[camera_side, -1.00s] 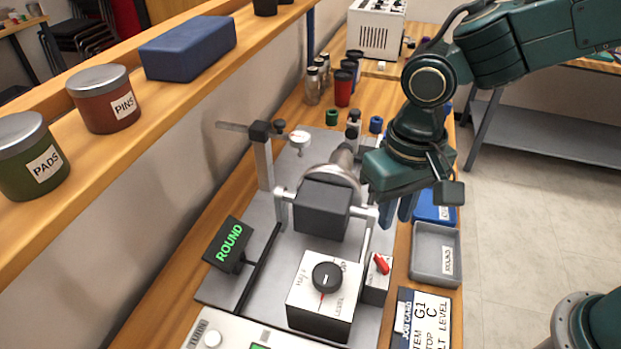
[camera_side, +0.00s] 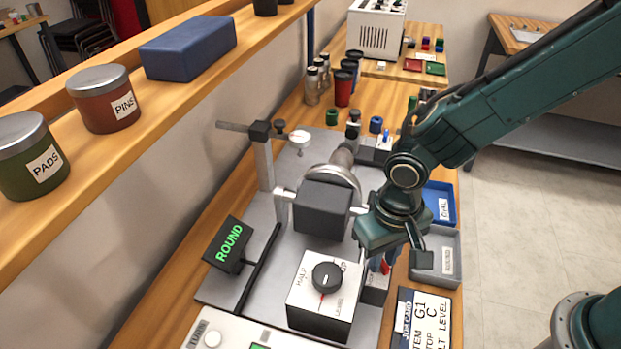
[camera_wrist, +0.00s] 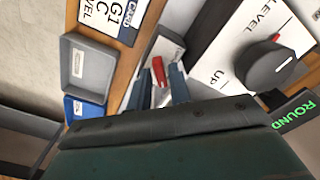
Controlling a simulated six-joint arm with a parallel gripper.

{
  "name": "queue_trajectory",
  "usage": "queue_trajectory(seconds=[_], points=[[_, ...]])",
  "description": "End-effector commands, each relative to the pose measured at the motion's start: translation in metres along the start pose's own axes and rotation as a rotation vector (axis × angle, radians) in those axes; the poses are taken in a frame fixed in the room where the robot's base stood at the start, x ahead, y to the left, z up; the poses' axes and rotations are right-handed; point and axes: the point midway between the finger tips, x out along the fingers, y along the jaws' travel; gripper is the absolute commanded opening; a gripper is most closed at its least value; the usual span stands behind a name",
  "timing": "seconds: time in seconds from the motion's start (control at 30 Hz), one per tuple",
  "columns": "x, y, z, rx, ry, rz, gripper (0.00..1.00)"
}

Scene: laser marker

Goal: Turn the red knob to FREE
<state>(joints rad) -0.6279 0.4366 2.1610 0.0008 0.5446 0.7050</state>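The red knob (camera_wrist: 158,69) sits on a small light-faced box. In the side view only a sliver of the knob (camera_side: 386,267) shows below my gripper. My gripper (camera_wrist: 159,82) is open, with one blue finger on each side of the knob in the wrist view. It is low over the box in the side view (camera_side: 379,262). I cannot tell whether the fingers touch the knob. The small box's labels, including FREE, cannot be read, and the knob's pointing direction is unclear.
Beside it stands a white-faced box with a black dial (camera_side: 327,277) marked UP and LEVEL. A grey tray (camera_side: 450,243), a blue tray (camera_side: 451,188) and a job card (camera_side: 420,322) lie to the right. A green ROUND display (camera_side: 229,243) stands left.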

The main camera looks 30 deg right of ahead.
Motion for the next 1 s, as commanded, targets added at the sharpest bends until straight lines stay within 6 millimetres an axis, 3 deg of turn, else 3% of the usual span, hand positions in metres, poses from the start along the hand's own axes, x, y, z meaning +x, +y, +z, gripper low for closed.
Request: queue_trajectory(seconds=[0.23, 0.27, 0.37, 0.77, 1.0], points=[[0.0007, 0.0000, 0.0000, 0.000, 0.000, 0.000, 0.20], [0.0006, 0.0000, 0.0000, 0.000, 0.000, 0.000, 0.18], [0.0005, -0.0001, -0.0001, 0.000, 0.000, 0.000, 0.00], [0.0002, 0.0000, -0.0002, 0.031, 0.001, 0.000, 0.00], [0.0002, -0.0001, -0.0004, 0.137, 0.000, -0.001, 0.00]])
